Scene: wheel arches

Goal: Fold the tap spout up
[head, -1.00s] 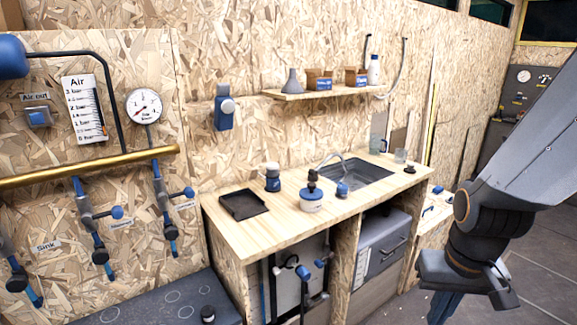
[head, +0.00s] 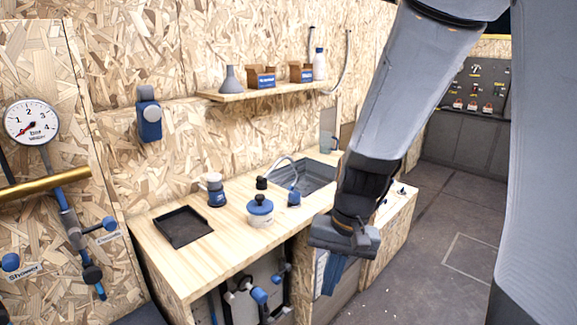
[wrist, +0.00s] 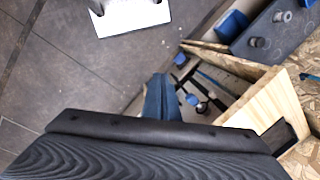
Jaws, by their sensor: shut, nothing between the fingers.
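The tap spout (head: 285,158) is a thin grey curved tube arching at the near left edge of the grey sink (head: 316,178). A blue part (head: 294,198) of the tap sits at the counter edge of the sink. My gripper (head: 332,278) points down in front of the counter, apart from the tap and lower than the counter top. Its blue fingers are together and empty; they also show in the wrist view (wrist: 160,98). The tap cannot be made out in the wrist view.
On the wooden counter (head: 205,255) are a black tray (head: 183,227), a blue-based jar (head: 216,190) and a white-and-blue pot (head: 260,209) close to the tap. A shelf (head: 275,88) with a funnel and boxes hangs above. Open floor (head: 440,240) lies to the right.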

